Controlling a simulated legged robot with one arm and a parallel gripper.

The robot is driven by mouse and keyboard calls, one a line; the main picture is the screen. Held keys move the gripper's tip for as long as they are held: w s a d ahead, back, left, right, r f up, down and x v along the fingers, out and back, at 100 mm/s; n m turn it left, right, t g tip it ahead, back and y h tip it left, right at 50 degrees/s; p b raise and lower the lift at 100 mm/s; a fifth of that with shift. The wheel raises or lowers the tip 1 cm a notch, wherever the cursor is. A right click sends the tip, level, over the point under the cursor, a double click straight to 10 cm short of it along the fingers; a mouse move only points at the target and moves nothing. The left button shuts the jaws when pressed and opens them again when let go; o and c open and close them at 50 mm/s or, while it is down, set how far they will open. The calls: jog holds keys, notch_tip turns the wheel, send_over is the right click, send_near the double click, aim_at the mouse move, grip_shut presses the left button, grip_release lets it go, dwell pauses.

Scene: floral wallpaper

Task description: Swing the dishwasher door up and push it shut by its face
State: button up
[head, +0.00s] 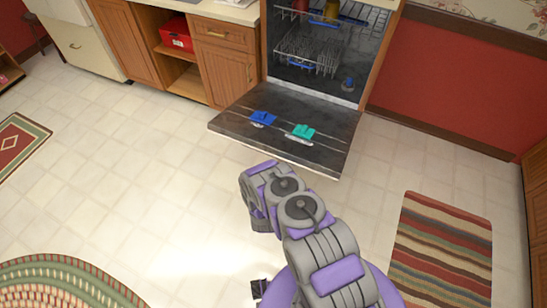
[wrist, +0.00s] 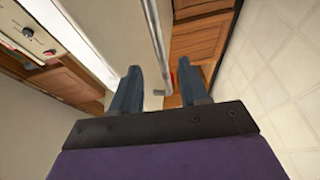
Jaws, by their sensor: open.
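The dishwasher (head: 318,82) stands open in the cabinet row at the top of the head view. Its door (head: 285,155) is folded down, inner face up, reaching out over the floor. A blue piece (head: 263,118) and a teal piece (head: 302,131) sit on that inner face; the door's outer face is hidden.
A lower rack (head: 307,55) is inside the dishwasher. Wooden cabinets (head: 226,70) stand to its left and a red wall (head: 450,90) to its right. A striped rug (head: 440,250) lies at right. Tiled floor (head: 150,185) is clear left of the door.

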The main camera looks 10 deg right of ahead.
jog(key=b+x, duration=0.1)
jog(key=x, duration=0.3)
jog(key=d+b+x, duration=0.1)
jog(key=x, duration=0.2)
jog(key=shift+w+d+f, duration=0.15)
jog(key=shift+w+d, duration=0.05)
jog(key=shift+d, duration=0.05)
jog(key=shift+w, duration=0.35)
jog(key=shift+w+a, duration=0.35)
jog(key=shift+d, duration=0.1)
jog(key=shift+d, duration=0.25)
jog(key=c, duration=0.5)
jog(key=shift+c, duration=1.3)
jog(key=shift+a, duration=0.2)
grip_shut()
